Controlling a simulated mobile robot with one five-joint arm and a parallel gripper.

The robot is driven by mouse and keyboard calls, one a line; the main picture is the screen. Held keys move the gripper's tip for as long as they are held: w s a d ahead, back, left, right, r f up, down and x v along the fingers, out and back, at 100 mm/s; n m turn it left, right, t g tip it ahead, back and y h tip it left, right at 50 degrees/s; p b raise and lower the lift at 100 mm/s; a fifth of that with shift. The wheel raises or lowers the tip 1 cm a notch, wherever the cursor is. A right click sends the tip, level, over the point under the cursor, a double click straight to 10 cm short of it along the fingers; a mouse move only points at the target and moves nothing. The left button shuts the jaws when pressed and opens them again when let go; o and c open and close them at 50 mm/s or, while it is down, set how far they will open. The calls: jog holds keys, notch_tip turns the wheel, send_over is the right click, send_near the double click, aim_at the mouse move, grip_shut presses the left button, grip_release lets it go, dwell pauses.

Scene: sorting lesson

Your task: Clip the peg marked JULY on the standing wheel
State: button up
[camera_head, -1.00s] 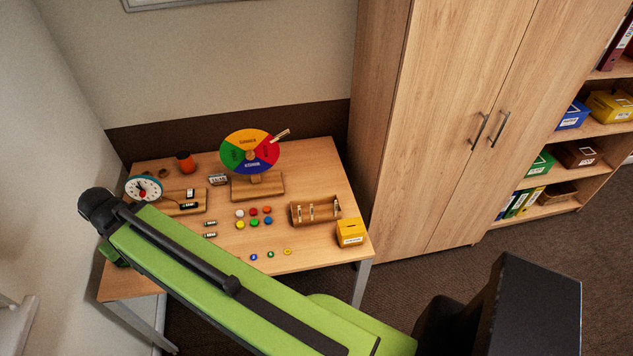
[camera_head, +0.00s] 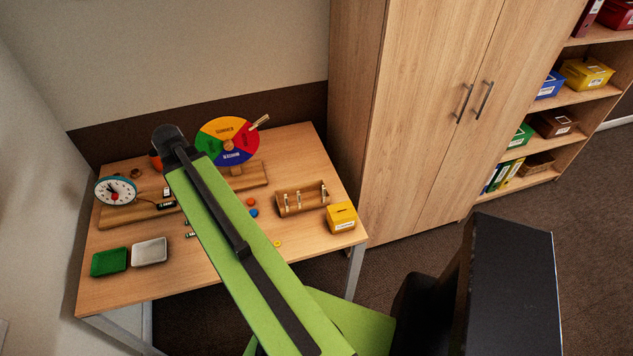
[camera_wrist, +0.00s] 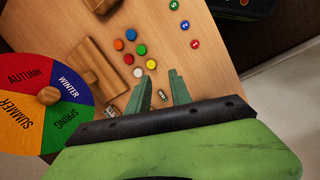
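The standing wheel (camera_head: 227,142) has coloured season sectors and stands on a wooden base at the back of the table. It also shows at left in the wrist view (camera_wrist: 38,100). A wooden peg (camera_head: 260,121) sits on its upper right rim; its marking is unreadable. A wooden rack (camera_head: 288,203) holds several pale pegs (camera_head: 299,199); I cannot read which is JULY. My gripper (camera_wrist: 159,81) is open with its two green fingers apart above the table, right of the wheel in the wrist view. The head view hides the fingers behind my arm.
Several coloured counters (camera_wrist: 139,49) lie near my fingers. A small dark piece (camera_wrist: 162,95) shows between them. A yellow box (camera_head: 341,218) stands at the table's right edge. A clock (camera_head: 116,191), a green tray (camera_head: 109,262) and a white tray (camera_head: 150,251) are at left.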

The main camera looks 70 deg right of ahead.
jog(key=s+d+f+n+g+b, duration=0.1)
jog(key=s+d+f+n+b, duration=0.15)
jog(key=s+d, duration=1)
jog(key=s+d+f+n+g+b, duration=0.1)
jog(key=s+d+f+n+b, duration=0.15)
jog(key=s+d, duration=1.05)
jog(key=shift+m+h, duration=0.3)
jog(key=shift+m, duration=0.1)
jog(key=f+b, duration=0.2)
jog(key=s+f+b, duration=0.1)
jog(key=f+b, duration=0.1)
jog(key=s+f+b, duration=0.1)
jog(key=f+b, duration=0.1)
jog(key=shift+s+a+f, duration=0.15)
jog(key=shift+f, duration=0.2)
grip_shut()
jog(key=shift+r, duration=0.15)
jog(key=shift+r+p, duration=2.4)
jog(key=shift+p, duration=0.05)
